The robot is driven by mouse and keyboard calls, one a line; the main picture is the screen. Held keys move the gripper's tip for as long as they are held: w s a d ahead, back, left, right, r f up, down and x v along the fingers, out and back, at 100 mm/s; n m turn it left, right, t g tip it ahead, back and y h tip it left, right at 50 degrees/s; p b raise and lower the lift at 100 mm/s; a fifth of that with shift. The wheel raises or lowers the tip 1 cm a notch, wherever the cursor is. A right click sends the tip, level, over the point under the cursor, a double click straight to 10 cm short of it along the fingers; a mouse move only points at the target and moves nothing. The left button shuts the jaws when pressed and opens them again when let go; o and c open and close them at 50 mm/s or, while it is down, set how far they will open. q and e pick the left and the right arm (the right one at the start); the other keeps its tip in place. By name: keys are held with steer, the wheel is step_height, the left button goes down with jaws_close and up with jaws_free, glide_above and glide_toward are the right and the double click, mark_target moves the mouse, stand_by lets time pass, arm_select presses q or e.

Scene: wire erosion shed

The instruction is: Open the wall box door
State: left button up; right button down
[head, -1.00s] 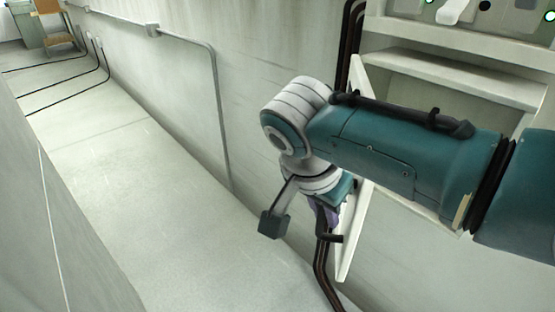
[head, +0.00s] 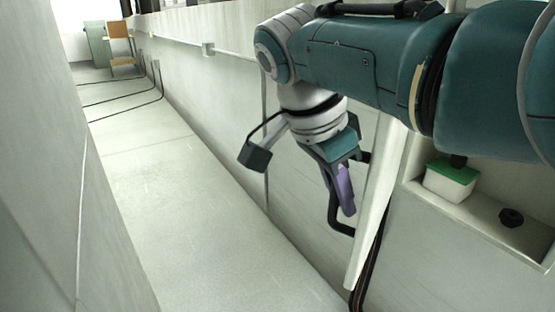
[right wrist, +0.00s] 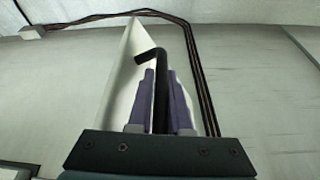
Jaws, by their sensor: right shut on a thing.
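The wall box door (head: 376,205) is a thin white panel, standing swung out from the open wall box (head: 410,190) and seen nearly edge-on in the head view. It also shows as a pale slanted panel (right wrist: 121,88) in the right wrist view. Its black bar handle (head: 335,212) is on the door's left face. My right gripper (right wrist: 162,100), with purple fingers, is shut on the handle (right wrist: 160,70), one finger on each side. In the head view the right gripper (head: 345,190) hangs beside the door. My left gripper is out of view.
Inside the box, a white container with a green lid (head: 450,180) and a small black part (head: 511,217) sit on the bottom shelf. Dark cables (head: 366,280) run down the wall below the door. The floor (head: 190,220) to the left is clear; a chair (head: 121,48) stands far back.

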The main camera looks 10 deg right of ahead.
mark_target(376, 154)
steer(key=c, duration=1.1)
jaws_free()
steer(key=shift+d, duration=0.15)
steer(key=shift+p+v, duration=1)
steer(key=shift+v, duration=4)
steer(key=shift+c, duration=0.4)
